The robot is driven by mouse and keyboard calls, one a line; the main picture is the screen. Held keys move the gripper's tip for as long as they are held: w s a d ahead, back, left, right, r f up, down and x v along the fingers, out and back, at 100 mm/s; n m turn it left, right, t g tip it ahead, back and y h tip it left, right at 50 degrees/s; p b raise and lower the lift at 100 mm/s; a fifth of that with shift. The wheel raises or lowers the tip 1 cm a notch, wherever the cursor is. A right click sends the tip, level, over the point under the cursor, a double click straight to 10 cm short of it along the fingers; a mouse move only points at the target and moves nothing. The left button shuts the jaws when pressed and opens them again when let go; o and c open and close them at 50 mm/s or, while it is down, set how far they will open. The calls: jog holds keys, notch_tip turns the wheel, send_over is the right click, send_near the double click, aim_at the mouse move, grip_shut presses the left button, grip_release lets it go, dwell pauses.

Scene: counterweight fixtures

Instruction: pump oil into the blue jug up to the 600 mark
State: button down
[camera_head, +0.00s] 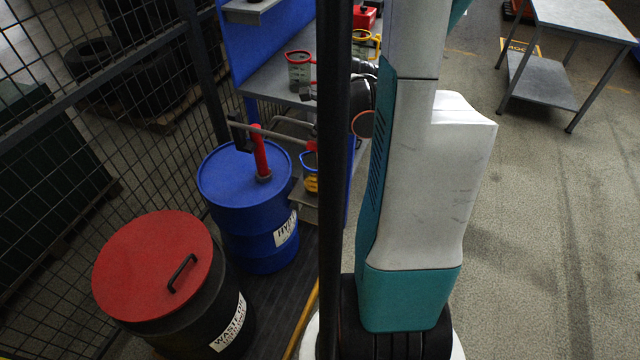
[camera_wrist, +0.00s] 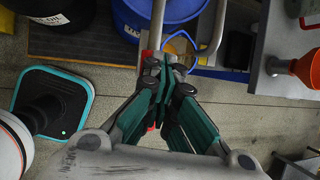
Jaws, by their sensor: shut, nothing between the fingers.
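The blue-rimmed jug (camera_head: 310,160) stands on a small ledge beside the blue drum, with yellow-orange showing in its lower part; its marks are too small to read. A red pump (camera_head: 261,155) stands upright on the blue drum (camera_head: 226,183), with grey bars reaching right towards the jug. In the wrist view, my gripper (camera_wrist: 162,78) is shut and empty, its fingertips in front of the grey pump bars (camera_wrist: 157,22). A blue curved edge (camera_wrist: 180,35), seemingly the jug's rim, shows just beyond the fingertips. In the head view I cannot make out the fingertips.
A red-rimmed jug (camera_head: 299,72) and a yellow-rimmed jug (camera_head: 364,46) stand on the grey shelf. An orange funnel (camera_wrist: 309,68) is at right in the wrist view. A red-lidded waste drum (camera_head: 150,262) stands front left by the mesh fence. Floor at right is open before a table (camera_head: 580,18).

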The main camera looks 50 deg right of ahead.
notch_tip(320, 180, down, 3)
jog(key=shift+r+b, duration=0.1)
jog(key=shift+b, duration=0.75)
notch_tip(320, 180, up, 13)
jog(key=p, duration=0.9)
notch_tip(320, 180, down, 13)
jog(key=b, duration=1)
jog(key=shift+b, duration=0.3)
notch_tip(320, 180, up, 13)
jog(key=p, duration=0.9)
jog(key=shift+p, duration=0.3)
